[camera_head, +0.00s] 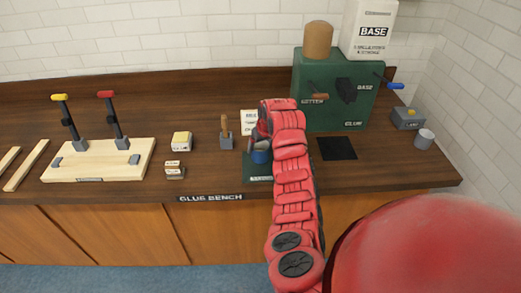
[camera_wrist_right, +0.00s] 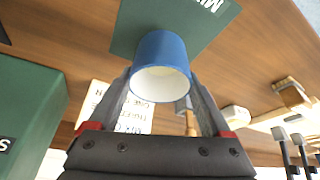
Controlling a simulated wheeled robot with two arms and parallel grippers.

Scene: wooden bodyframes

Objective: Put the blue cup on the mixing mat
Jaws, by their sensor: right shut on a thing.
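The blue cup (camera_head: 261,156) shows beside my right forearm, over the green mixing mat (camera_head: 252,180) near the bench's front edge. In the right wrist view the blue cup (camera_wrist_right: 165,59) has its white inside facing the camera. My right gripper (camera_wrist_right: 165,95) is shut on it, one finger on each side. The mixing mat (camera_wrist_right: 126,35) lies beyond the cup with part of its lettering visible. I cannot tell whether the cup touches the mat. My right arm hides part of the mat in the head view. My left gripper is out of view.
A green dispenser (camera_head: 312,118) stands behind, with a black pad (camera_head: 337,148) in front. A grey cup (camera_head: 424,138) is at the far right. A brush in a holder (camera_head: 226,141) and small blocks (camera_head: 175,171) stand left. A printed card (camera_head: 248,117) stands behind my gripper.

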